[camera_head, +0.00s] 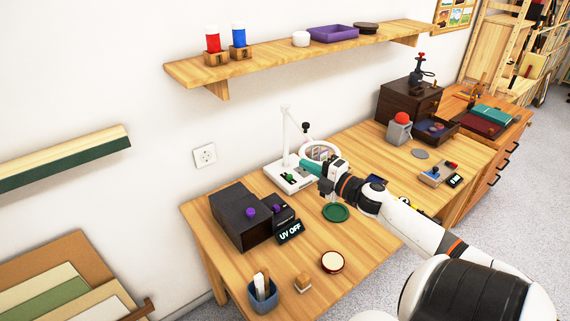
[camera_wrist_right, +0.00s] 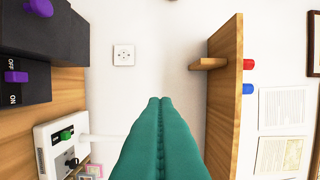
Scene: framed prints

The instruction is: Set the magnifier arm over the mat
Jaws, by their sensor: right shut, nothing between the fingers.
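The magnifier stand has a white base (camera_head: 279,179) with a green knob (camera_head: 289,177), an upright white post (camera_head: 286,135) and a white ring-shaped lens (camera_head: 322,145). The ring is behind my right gripper and partly hidden by it. A round green mat (camera_head: 335,212) lies on the table in front of the stand. My right gripper (camera_head: 304,163), with teal fingers, is shut and empty near the magnifier, above the base's right side. The wrist view shows its shut fingers (camera_wrist_right: 160,101) and the base (camera_wrist_right: 45,138) at lower left. My left gripper is out of view.
A dark box (camera_head: 240,217) with purple knobs and a "UV OFF" display (camera_head: 290,231) stand left of the mat. A blue cup (camera_head: 262,294) and a round cream-topped item (camera_head: 332,262) are nearer the front. A wooden shelf (camera_head: 270,62) hangs above.

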